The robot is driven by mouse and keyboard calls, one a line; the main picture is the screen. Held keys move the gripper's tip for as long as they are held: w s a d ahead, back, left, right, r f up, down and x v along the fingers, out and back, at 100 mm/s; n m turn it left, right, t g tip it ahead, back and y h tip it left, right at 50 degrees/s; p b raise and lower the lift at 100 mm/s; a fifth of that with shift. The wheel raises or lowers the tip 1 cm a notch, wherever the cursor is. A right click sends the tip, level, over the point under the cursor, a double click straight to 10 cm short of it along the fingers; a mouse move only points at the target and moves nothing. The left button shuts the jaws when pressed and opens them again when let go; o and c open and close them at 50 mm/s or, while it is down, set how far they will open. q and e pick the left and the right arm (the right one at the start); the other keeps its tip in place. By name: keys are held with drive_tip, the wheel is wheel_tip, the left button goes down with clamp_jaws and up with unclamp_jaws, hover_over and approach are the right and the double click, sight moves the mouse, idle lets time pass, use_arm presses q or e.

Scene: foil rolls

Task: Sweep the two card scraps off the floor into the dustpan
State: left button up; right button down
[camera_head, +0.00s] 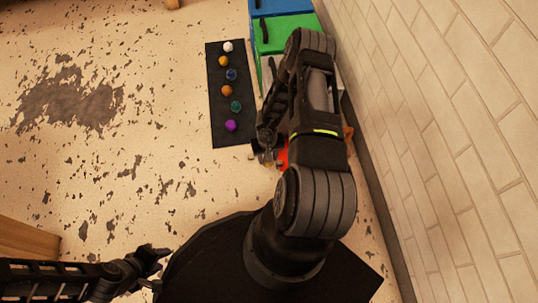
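I cannot make out any card scrap, dustpan or brush in the head view. My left gripper (160,266) is at the lower left, above the bare floor beside my dark base. Its fingers look parted, with nothing visible between them. My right arm reaches up the middle right and folds back. The end of that arm, with my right gripper (266,152), is small and dark beside the mat's lower right corner. Its fingers are too unclear to tell open from shut. A red-orange thing (282,156) shows beside it, mostly hidden by the arm.
A black mat (216,132) on the floor bears a column of several small coloured balls. Blue (287,6) and green (282,26) bins stand behind it. A pale brick wall (455,130) bounds the right. A wooden piece (25,240) is at left. The left floor is open, with dark patches.

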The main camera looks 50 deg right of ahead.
drive_tip(key=shift+w+a+f+b, duration=0.1)
drive_tip(key=shift+a+f+b, duration=0.1)
drive_tip(key=shift+f+b, duration=0.5)
drive_tip(key=shift+w+a+f+b, duration=0.1)
drive_tip(key=shift+a+f+b, duration=0.2)
drive_tip(key=shift+f, duration=0.65)
drive_tip(key=shift+s+d+f, duration=0.1)
drive_tip(key=shift+f, duration=0.05)
drive_tip(key=shift+s+d, duration=0.15)
drive_tip(key=shift+d, duration=0.2)
drive_tip(key=shift+s+d, duration=0.35)
drive_tip(key=shift+d, duration=0.2)
drive_tip(key=shift+s+d, duration=0.3)
drive_tip(key=shift+d, duration=0.2)
drive_tip(key=shift+s+d, duration=0.1)
drive_tip(key=shift+d, duration=0.05)
drive_tip(key=shift+s+d+r, duration=0.2)
drive_tip(key=shift+s+d, duration=0.3)
drive_tip(key=shift+d, duration=0.35)
drive_tip(key=shift+d, duration=0.15)
drive_tip(key=shift+s+d, duration=0.6)
drive_tip(key=shift+d, duration=0.35)
